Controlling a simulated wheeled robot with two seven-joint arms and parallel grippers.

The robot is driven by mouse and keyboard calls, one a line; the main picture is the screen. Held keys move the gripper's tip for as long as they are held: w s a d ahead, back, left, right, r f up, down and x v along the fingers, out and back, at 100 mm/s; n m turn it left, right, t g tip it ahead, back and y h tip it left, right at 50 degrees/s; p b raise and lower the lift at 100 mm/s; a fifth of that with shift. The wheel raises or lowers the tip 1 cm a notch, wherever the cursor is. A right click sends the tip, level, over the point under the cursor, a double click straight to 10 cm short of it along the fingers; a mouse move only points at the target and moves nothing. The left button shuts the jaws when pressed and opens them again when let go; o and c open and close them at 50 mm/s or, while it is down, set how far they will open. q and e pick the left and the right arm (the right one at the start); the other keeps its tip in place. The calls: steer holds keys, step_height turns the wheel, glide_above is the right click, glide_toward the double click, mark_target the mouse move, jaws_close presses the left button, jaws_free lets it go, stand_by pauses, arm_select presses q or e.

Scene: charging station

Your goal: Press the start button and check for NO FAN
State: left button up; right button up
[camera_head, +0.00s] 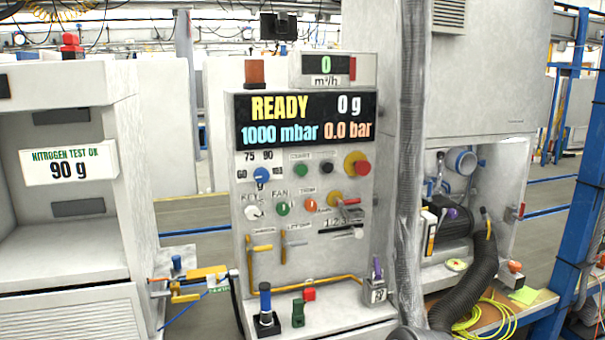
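The grey control panel (243,225) stands in the middle of the view. Its display (305,119) reads READY, 0 g, 1000 mbar and 0.0 bar. A green button (299,169) sits below it, under a small label that looks like START. A black button (327,167) is to its right. A green FAN knob (282,208) is lower left; I cannot make out its setting. The words NO FAN do not show on the display. Neither of my grippers can be made out in this view.
A red stop button (357,164) on yellow is right of the black button. Knobs and levers surround the buttons. A grey vertical hose (411,150) runs along the panel's right side. Small fittings, including a blue-topped one (265,302), stand on the ledge below.

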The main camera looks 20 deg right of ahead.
jaws_close()
stand_by(0.3)
stand_by(1.4)
